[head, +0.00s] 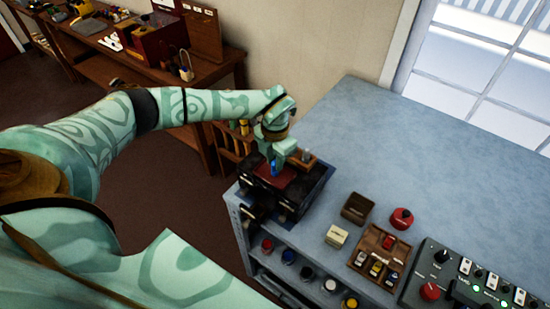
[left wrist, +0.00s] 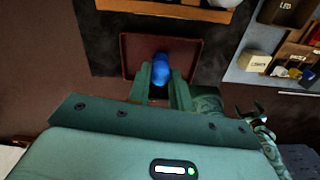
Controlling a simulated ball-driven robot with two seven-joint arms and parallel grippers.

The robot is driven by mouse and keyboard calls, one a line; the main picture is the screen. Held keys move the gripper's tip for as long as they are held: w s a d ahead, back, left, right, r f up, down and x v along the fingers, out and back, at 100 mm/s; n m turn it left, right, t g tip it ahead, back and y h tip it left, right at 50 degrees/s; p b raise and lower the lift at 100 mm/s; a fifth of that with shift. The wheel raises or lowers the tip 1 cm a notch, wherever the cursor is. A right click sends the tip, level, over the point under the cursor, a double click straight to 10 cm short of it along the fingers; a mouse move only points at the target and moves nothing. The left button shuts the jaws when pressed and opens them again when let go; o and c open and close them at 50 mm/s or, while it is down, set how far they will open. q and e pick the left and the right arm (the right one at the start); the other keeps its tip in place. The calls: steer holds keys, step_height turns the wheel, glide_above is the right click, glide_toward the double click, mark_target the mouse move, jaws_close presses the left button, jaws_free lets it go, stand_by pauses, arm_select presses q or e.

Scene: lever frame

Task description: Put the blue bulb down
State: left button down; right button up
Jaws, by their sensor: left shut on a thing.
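The blue bulb (head: 274,169) is held in my left gripper (head: 273,160), over a dark red tray (head: 301,181) on a black stand at the left end of the grey-blue table. In the left wrist view the blue bulb (left wrist: 161,68) sits between the two fingertips (left wrist: 160,82), above the dark red tray (left wrist: 131,50). I cannot tell whether the bulb touches the tray. The fingers hide its lower part.
A small wooden rack (head: 302,157) stands behind the tray. To the right are a dark brown box (head: 357,208), a cream box (head: 336,236), a red knob (head: 402,218), a wooden tray of small parts (head: 380,256) and a control panel (head: 465,280). The table's back is clear.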

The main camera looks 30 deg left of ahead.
arm_select(q)
steer(key=shift+f, duration=0.1)
steer(key=c, duration=1.3)
jaws_free()
steer(key=shift+o, duration=0.2)
steer(key=shift+r, duration=0.3)
step_height(320, 180, up, 12)
steer(key=b, duration=0.1)
steer(key=shift+f+b, duration=0.15)
steer(key=shift+b, duration=0.2)
